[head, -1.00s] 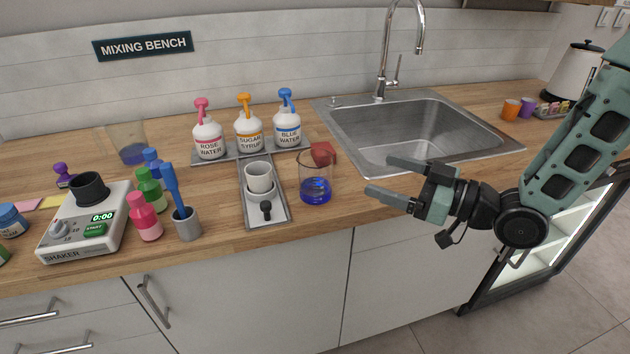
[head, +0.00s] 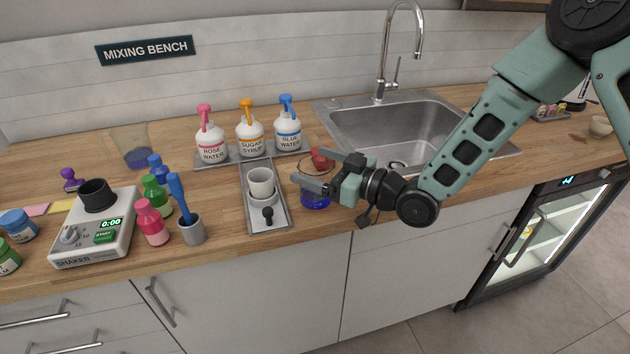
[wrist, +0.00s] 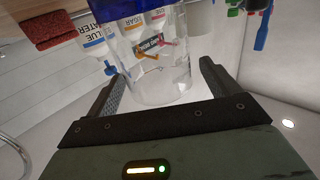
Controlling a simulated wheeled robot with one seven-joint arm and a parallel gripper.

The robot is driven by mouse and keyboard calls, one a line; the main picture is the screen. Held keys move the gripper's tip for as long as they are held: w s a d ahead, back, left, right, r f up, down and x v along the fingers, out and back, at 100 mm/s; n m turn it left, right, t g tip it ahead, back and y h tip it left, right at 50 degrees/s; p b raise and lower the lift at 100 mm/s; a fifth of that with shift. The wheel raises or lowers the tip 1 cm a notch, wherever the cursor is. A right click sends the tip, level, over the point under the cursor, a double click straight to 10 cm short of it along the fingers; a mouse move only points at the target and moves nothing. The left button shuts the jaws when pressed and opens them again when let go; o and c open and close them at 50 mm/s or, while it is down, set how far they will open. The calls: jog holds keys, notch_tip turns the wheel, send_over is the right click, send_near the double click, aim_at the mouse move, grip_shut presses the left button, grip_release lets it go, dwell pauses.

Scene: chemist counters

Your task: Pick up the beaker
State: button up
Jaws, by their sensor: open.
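The beaker (head: 315,201) is clear glass with blue liquid at its bottom. It stands on the wooden counter, right of the metal dispenser tray. My gripper (head: 312,172) is open, with its fingers around the upper part of the beaker in the head view, partly hiding it. In the wrist view the glass beaker (wrist: 158,85) is between the two open fingers, with one finger on each side. I cannot tell whether either finger touches the glass.
The dispenser tray (head: 281,216) holds a white cup (head: 261,182). Rose, sugar and blue bottles (head: 288,133) stand behind. A red block (head: 322,158) is just behind the beaker. The sink (head: 350,130) is at the right. The shaker (head: 95,235) and coloured bottles are at the left.

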jog(key=shift+w+a, duration=0.2)
jog(key=shift+a, duration=0.15)
jog(key=c, duration=1.5)
jog(key=shift+o, duration=0.2)
jog(key=shift+r, duration=0.1)
